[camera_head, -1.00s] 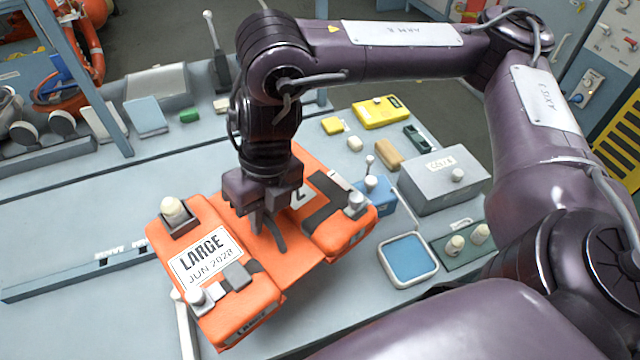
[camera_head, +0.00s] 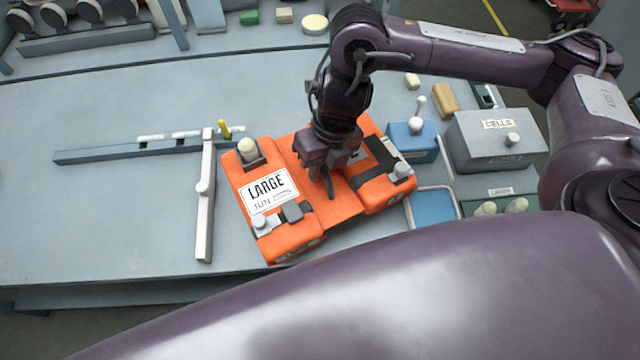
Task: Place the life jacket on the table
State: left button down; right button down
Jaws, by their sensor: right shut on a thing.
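The orange life jacket (camera_head: 338,213) has a white label reading "LARGE JUN" and grey and white fittings. It is at the middle of the head view, over the front part of the pale grey table (camera_head: 110,220). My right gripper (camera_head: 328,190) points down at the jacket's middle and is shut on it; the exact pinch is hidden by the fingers. I cannot tell whether the jacket's underside touches the table. My left gripper is not in view.
The table's left is clear.

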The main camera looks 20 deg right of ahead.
aim_at(319, 179)
jog(key=x, duration=0.3)
jog(key=shift+w+d+f, duration=0.1)
jog(key=shift+d+f, duration=0.1)
jog(key=shift+f, duration=0.2)
jog(key=shift+d+b+x, duration=0.15)
jog(key=shift+b+x, duration=0.2)
jog(key=shift+x, duration=0.4)
jog(key=shift+d+b+x, duration=0.15)
jog(key=shift+b+x, duration=0.15)
jog(key=shift+x, duration=0.45)
jog(key=shift+f, duration=0.5)
jog(key=c, duration=1.5)
grip_release()
jog(key=shift+o, duration=0.2)
